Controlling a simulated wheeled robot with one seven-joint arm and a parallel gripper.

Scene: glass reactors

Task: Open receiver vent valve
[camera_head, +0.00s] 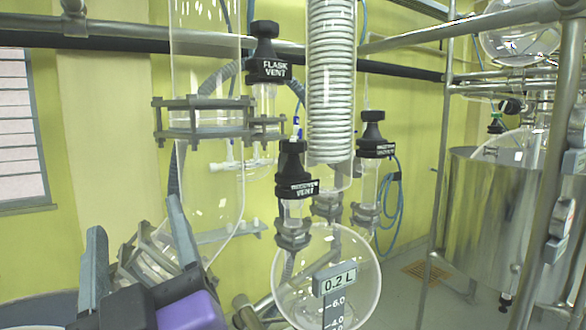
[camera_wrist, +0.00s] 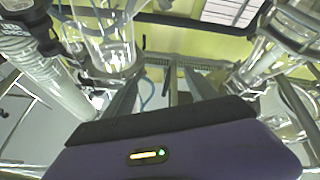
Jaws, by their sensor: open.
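The receiver vent valve (camera_head: 292,162) has a black knob and a black collar with white lettering, partly legible as "VENT". It stands upright on a clear glass neck above the round glass receiver (camera_head: 290,278), which has a "0.2 L" label. My gripper (camera_head: 136,214) is at the lower left, with its two grey fingers apart and nothing visible between them. It is left of and below the valve, not touching it. In the wrist view my gripper (camera_wrist: 164,88) also shows spread fingers. A black collar (camera_wrist: 18,38) with unclear lettering is at the upper left there; I cannot tell which valve it is.
The flask vent valve (camera_head: 267,52) is above and behind, and another black valve (camera_head: 374,138) stands to the right. A glass column (camera_head: 207,70) with a metal clamp (camera_head: 204,120) stands close behind my gripper. Metal rails cross behind. A steel vessel (camera_head: 485,220) is at right.

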